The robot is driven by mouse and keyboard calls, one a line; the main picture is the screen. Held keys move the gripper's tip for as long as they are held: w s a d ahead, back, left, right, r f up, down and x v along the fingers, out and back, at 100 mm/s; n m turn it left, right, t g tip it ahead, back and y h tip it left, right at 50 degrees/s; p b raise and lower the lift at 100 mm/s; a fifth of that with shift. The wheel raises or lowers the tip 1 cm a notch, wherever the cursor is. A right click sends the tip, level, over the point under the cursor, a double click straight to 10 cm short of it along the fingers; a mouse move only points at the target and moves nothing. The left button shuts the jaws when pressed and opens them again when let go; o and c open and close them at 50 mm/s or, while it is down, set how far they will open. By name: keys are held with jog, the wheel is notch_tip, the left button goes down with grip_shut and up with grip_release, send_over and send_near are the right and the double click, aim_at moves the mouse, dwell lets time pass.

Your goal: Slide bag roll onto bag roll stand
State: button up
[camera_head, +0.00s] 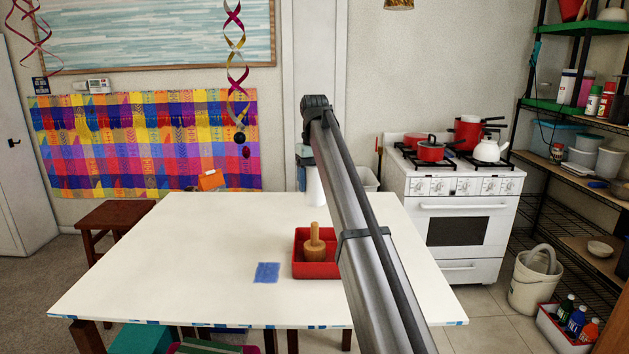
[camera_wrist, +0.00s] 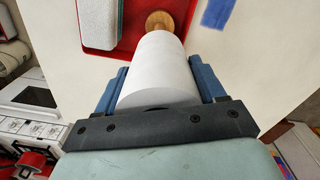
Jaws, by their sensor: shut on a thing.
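The bag roll is a white cylinder (camera_wrist: 158,72) shut between my gripper's blue fingers (camera_wrist: 160,88) in the wrist view. In the head view the roll (camera_head: 315,188) hangs about upright below my gripper (camera_head: 306,160), partly hidden by my arm. The bag roll stand is a wooden peg on a wider round base (camera_head: 314,243), standing upright in a red crate (camera_head: 302,270) on the table. The roll's lower end is apart from the stand, behind and above it in the head view. In the wrist view the stand's top (camera_wrist: 160,20) shows just past the roll's end.
A blue patch (camera_head: 266,272) lies on the white table (camera_head: 190,250) left of the crate. A pale speckled block (camera_wrist: 97,25) shows at the crate in the wrist view. My arm hides the crate's right part in the head view. The table's left side is clear. A stove (camera_head: 460,210) stands behind right.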

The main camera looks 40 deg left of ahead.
send_over(315, 223)
jog(key=shift+a+f, duration=0.1)
jog(key=shift+f, duration=2.75)
jog(key=shift+f, duration=4.3)
jog(key=o, duration=1.2)
